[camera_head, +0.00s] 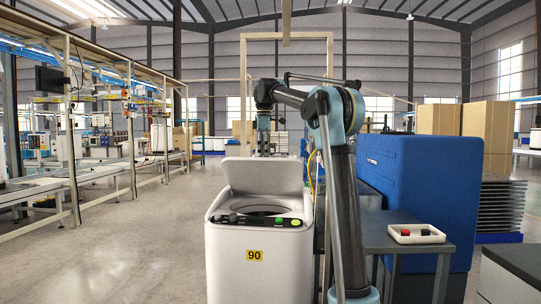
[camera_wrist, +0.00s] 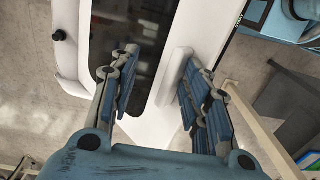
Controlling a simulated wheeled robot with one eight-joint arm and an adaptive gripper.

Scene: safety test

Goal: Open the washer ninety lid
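The white washer (camera_head: 258,262) bears a yellow label "90" on its front. Its lid (camera_head: 264,176) stands raised and leans back, and the dark round opening below it shows. In the head view my arm reaches behind the lid, and my gripper is mostly hidden there. In the wrist view my gripper (camera_wrist: 162,68) has its two fingers wide apart. A rounded white bar (camera_wrist: 174,80) lies between them, close beside the right finger; I cannot tell whether they touch. A white surface with a dark glossy panel (camera_wrist: 145,35) lies beyond the fingers.
The floor (camera_head: 140,245) left of the washer is clear.

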